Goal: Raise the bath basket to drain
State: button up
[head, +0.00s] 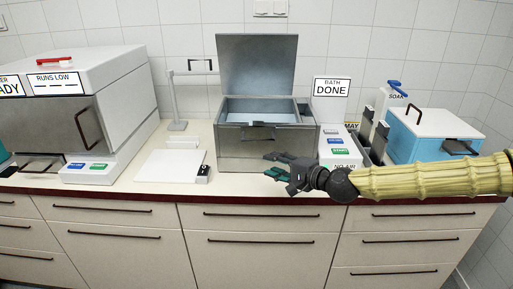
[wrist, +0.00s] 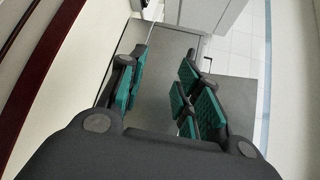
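The bath is a grey metal box (head: 240,154) at the middle of the counter, its lid (head: 257,64) raised upright at the back. Its open top shows a pale interior (head: 262,105). A dark handle (head: 258,125) shows at its upper front; I cannot tell whether it belongs to the basket, and no separate basket is clearly visible. My gripper (head: 272,165) is open and empty in front of the bath's lower right side, below the handle. In the wrist view its green-padded fingers (wrist: 166,80) are apart with nothing between them.
A white panel with buttons (head: 340,142) is right of the bath, then a blue box with a white lid (head: 420,137). Left are a post with a dark hook (head: 177,100), a white flat plate (head: 170,167) and a large grey machine (head: 75,110). The counter's dark red edge (head: 130,190) runs along the front.

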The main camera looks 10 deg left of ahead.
send_near(259, 141)
jog(key=f, duration=0.1)
jog(key=shift+t, duration=0.3)
jog(key=shift+r+p+x, duration=0.15)
jog(key=shift+p+x, duration=0.2)
jog(key=shift+x, duration=1.5)
jog(key=shift+r+p+x, duration=0.15)
jog(key=shift+p+x, duration=0.25)
jog(key=shift+x, duration=1.4)
jog(key=shift+r+p+x, duration=0.15)
jog(key=shift+p+x, duration=0.2)
jog(key=shift+x, duration=1.5)
jog(key=shift+s+a, duration=0.1)
jog(key=shift+a, duration=0.1)
grip_shut()
